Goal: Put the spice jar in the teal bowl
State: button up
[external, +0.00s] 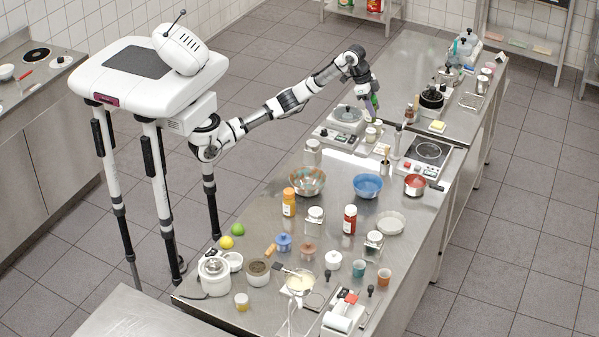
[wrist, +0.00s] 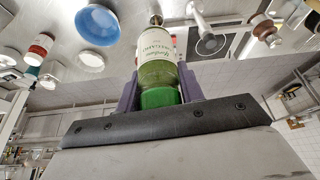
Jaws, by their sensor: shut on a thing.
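My gripper (wrist: 160,88) is shut on a spice jar (wrist: 156,52) with a white label and green at the end nearest the gripper. The purple fingers lie on both sides of it. In the external view my gripper (external: 373,106) is at the far part of the steel counter, over the area beside the kitchen scale. The jar is too small there to make out clearly. A plain blue bowl (external: 368,186), the closest match to the teal bowl, stands nearer the camera and looks empty. It also shows in the wrist view (wrist: 98,27).
A patterned metal bowl (external: 306,182) stands left of the blue bowl. A red-labelled jar (external: 350,219) and clear dish (external: 390,222) stand in front. The scale (external: 347,118) is near my gripper.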

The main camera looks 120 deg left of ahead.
jog(key=s+d+r+m+h+b, duration=0.1)
jog(key=s+d+m+b, duration=0.15)
jog(key=d, duration=0.35)
jog(key=s+d+r+m+b, duration=0.1)
jog(key=s+d, duration=0.2)
jog(key=d, duration=0.3)
jog(key=m+h+b, duration=0.2)
jog(key=m, duration=0.2)
send_over(309, 176)
jog(key=w+d, duration=0.3)
jog(key=d, duration=0.2)
notch_tip(309, 176, down, 2)
jog(key=shift+s+d+f+b, duration=0.15)
jog(key=shift+f+b, duration=0.4)
jog(key=shift+f, duration=4.55)
jog(key=shift+s+d+f+b, duration=0.15)
jog(key=shift+f+b, duration=0.35)
jog(key=shift+f, duration=4.55)
jog(key=shift+a+f, duration=0.1)
jog(key=shift+f, duration=0.15)
jog(key=o, duration=1.1)
jog(key=shift+g, duration=0.3)
